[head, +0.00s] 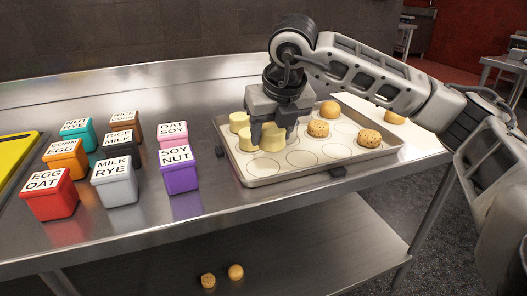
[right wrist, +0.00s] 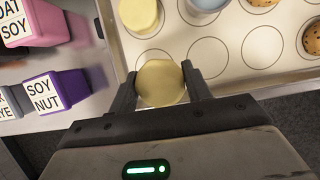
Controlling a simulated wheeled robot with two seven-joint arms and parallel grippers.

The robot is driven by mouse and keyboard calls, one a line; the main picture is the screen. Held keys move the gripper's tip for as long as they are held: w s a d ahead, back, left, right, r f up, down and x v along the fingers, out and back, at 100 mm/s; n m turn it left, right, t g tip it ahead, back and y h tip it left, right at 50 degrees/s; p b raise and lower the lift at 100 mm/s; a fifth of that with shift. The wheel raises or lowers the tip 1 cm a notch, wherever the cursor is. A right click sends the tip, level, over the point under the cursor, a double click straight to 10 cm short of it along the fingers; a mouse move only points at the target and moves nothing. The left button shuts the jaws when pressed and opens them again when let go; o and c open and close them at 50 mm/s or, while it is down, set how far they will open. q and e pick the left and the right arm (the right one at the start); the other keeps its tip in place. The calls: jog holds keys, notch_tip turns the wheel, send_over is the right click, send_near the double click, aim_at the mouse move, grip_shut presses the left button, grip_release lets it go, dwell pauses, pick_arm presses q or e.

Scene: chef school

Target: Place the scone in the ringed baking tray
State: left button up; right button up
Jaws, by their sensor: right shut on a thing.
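The baking tray (head: 258,180) lies on the steel table, its liner marked with rings. My right gripper (head: 271,138) is over the tray's left part, pointing down. It is shut on a pale yellow round scone (head: 272,144), which shows between both fingers in the right wrist view (right wrist: 161,84). Two more pale pieces, one at the back left (head: 238,121) and one just left of the fingers (head: 247,141), stand close by. Whether the held scone touches the liner I cannot tell. My left gripper is not in view.
Several brown round bakes, such as a speckled one (head: 318,128), occupy the tray's right part. Empty rings line its front. Labelled tubs, including a purple one (head: 181,177), stand left of the tray. Two small round bakes (head: 236,271) lie on the lower shelf.

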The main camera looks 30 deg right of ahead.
aim_at(264, 150)
jog(key=shift+w+a+f, duration=0.3)
jog(key=shift+a+f, duration=0.1)
jog(key=shift+f, duration=0.2)
jog(key=f, duration=0.3)
jog(key=shift+w+a+f, duration=0.1)
jog(key=shift+w+a, duration=0.1)
jog(key=shift+f, duration=0.3)
